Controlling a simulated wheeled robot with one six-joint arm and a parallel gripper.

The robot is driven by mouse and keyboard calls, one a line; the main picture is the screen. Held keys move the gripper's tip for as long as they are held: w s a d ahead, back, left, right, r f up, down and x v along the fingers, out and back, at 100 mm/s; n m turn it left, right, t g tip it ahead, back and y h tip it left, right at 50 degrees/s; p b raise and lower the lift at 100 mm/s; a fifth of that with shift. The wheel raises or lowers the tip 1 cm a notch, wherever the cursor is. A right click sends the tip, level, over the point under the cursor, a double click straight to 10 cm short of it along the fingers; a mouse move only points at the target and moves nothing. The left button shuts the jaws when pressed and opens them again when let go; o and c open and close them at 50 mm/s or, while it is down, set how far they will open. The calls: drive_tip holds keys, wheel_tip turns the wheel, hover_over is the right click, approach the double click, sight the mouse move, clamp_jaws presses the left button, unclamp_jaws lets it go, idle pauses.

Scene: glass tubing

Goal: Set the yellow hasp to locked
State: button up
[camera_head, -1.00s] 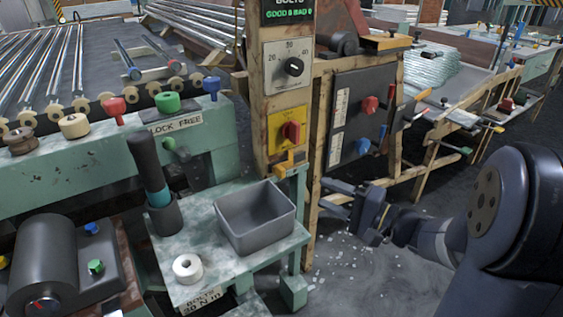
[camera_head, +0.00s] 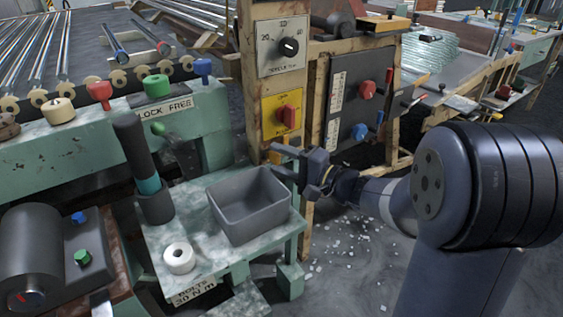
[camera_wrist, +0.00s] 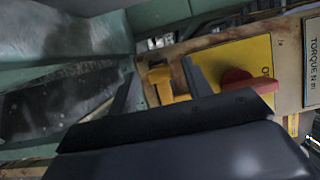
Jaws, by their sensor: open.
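The yellow hasp (camera_head: 274,156) is low on the wooden post, below the yellow plate with the red switch; my gripper partly hides it in the head view. In the wrist view the hasp (camera_wrist: 163,84) shows as a yellow bracket between my two dark fingers, left of the plate. My gripper (camera_head: 279,161) is open and points left at the hasp. It also shows in the wrist view (camera_wrist: 159,73). I cannot tell whether a finger touches the hasp, or whether it is locked.
The red switch (camera_head: 288,117) on its yellow plate sits just above my gripper. A grey bin (camera_head: 250,228) stands on the small green table below left. A dark panel (camera_head: 345,100) with red and blue knobs is to the right. Open floor lies below my arm.

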drive_tip(key=shift+a, duration=0.1)
drive_tip(key=shift+c, duration=0.4)
clamp_jaws()
